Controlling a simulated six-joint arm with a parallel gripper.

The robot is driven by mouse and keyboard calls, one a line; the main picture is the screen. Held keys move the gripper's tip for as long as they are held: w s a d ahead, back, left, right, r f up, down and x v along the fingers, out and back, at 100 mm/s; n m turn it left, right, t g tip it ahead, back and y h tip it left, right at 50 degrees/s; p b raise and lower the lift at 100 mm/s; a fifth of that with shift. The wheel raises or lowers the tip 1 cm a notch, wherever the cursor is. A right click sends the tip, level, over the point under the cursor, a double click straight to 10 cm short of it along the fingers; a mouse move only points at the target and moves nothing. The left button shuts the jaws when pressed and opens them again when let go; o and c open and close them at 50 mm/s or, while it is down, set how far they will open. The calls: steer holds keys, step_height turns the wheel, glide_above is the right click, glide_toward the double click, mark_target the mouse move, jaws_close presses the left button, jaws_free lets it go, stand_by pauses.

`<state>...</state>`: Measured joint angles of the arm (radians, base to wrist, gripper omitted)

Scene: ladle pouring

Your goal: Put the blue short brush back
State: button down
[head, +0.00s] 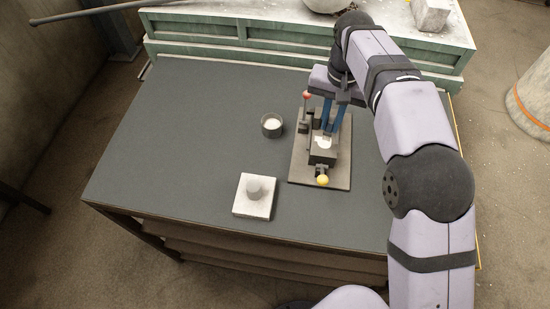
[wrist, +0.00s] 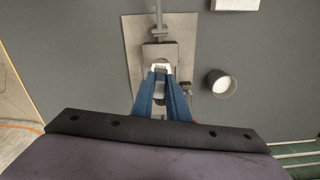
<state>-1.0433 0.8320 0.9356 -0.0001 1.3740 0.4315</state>
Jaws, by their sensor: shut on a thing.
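My gripper (wrist: 160,76) has two blue fingers pointing down, which converge over the dark fixture (head: 322,158) on the grey board (head: 339,178). The fingertips are closed on a small white piece (wrist: 160,67) at the top of the fixture; white also shows at the tips in the head view (head: 321,142). I cannot tell whether this piece is part of a brush. No separate blue brush shows clearly apart from the blue fingers. Whether the piece rests on the fixture or is just above it is unclear.
A dark cup (head: 264,130) with white contents stands left of the board. A white square block (head: 242,208) with a grey cylinder (head: 254,185) is nearer the front. The table's left side is clear.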

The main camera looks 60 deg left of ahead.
steer(key=s+a+r+n, duration=0.1)
steer(key=s+a, duration=0.3)
steer(key=s, duration=0.3)
steer(key=s+a+n, duration=0.1)
steer(key=s+a, duration=0.3)
steer(key=s, duration=0.4)
steer(key=shift+w+d+f+p, duration=0.1)
steer(key=shift+f+p, duration=0.6)
steer(key=shift+f, duration=1.8)
steer(key=shift+w+f+p, duration=0.1)
steer(key=shift+f+p, duration=0.6)
steer(key=shift+f, duration=1.75)
steer(key=shift+f, duration=0.2)
steer(key=c, duration=1.7)
jaws_free()
steer(key=shift+c, duration=0.2)
steer(key=shift+r, duration=0.1)
step_height(320, 180, up, 12)
steer(key=b, duration=0.2)
steer(key=shift+r, duration=0.1)
